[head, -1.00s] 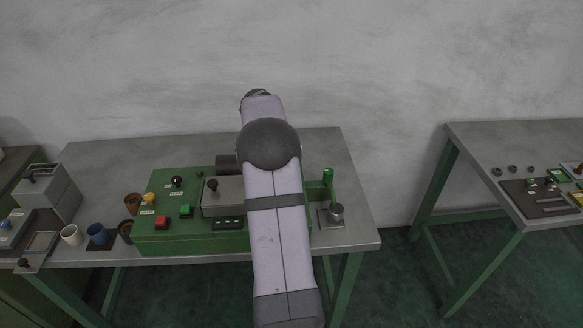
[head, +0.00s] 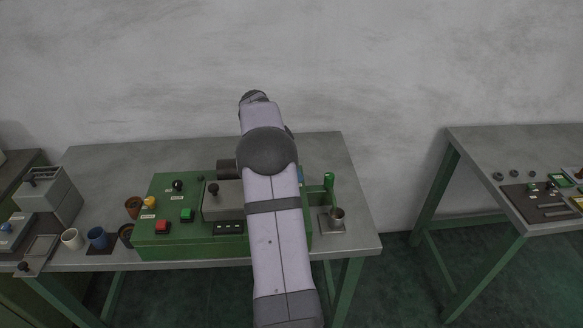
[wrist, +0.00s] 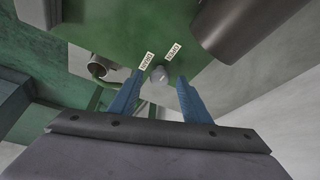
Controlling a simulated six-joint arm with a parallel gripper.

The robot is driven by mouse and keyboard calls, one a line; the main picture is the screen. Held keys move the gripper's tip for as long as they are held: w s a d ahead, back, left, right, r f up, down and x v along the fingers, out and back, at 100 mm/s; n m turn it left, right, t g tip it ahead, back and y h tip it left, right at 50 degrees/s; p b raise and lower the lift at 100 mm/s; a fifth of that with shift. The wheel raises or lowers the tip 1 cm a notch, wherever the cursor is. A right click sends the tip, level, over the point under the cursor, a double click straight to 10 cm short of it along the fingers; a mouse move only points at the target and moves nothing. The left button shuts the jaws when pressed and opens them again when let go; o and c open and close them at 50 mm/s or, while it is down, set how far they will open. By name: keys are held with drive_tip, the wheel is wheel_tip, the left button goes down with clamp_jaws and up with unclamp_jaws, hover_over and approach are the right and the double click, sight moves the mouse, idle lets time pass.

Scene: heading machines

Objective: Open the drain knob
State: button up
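The drain knob (wrist: 158,75) is a small grey knob on the green machine face in the wrist view. Two small white labels flank it, one on the left (wrist: 146,61) and one on the right (wrist: 173,52); their print is too small to read surely. My gripper (wrist: 160,77) is open, with one blue finger on each side of the knob and a visible gap to both. I cannot tell whether the tips reach its depth. In the head view my arm hides the gripper and the knob; the green machine (head: 195,245) stands on the table.
A dark cylinder (wrist: 235,22) juts out close on the right in the wrist view. A green pipe and metal cup (wrist: 96,68) are on the left. In the head view a small metal cup (head: 337,218) stands right of the machine.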

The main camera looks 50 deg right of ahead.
idle(0.3)
drive_tip(key=b+v, duration=0.1)
drive_tip(key=v, duration=0.6)
drive_tip(key=shift+r+b, duration=0.15)
drive_tip(key=shift+b, duration=0.2)
drive_tip(key=s+a+n+b, duration=0.1)
drive_tip(key=a+n+b, duration=0.1)
drive_tip(key=a+n, duration=0.2)
drive_tip(key=s+a+f+n+t+b, duration=0.1)
drive_tip(key=a+n, duration=0.3)
drive_tip(key=a, duration=0.4)
drive_tip(key=s+a+f+n+b, duration=0.1)
drive_tip(key=s+a+n+b, duration=0.1)
drive_tip(key=a+n+b, duration=0.2)
drive_tip(key=shift+s+a+f+t+y, duration=0.1)
drive_tip(key=shift+a+t+y, duration=0.1)
drive_tip(key=shift+a, duration=0.35)
drive_tip(key=shift+a+f+t+y, duration=0.1)
drive_tip(key=shift+a+f+t, duration=0.1)
drive_tip(key=shift+a, duration=0.3)
drive_tip(key=s+a+f+n+y+p, duration=0.2)
drive_tip(key=s+a+f+n+p, duration=0.3)
drive_tip(key=a, duration=0.6)
drive_tip(key=s+a+f+n+y+p, duration=0.2)
drive_tip(key=s+a+f+n, duration=0.35)
drive_tip(key=a, duration=0.55)
wheel_tip(320, 180, down, 32)
drive_tip(key=b, duration=3.3)
drive_tip(key=shift+s+f, duration=0.25)
drive_tip(key=shift+s, duration=0.2)
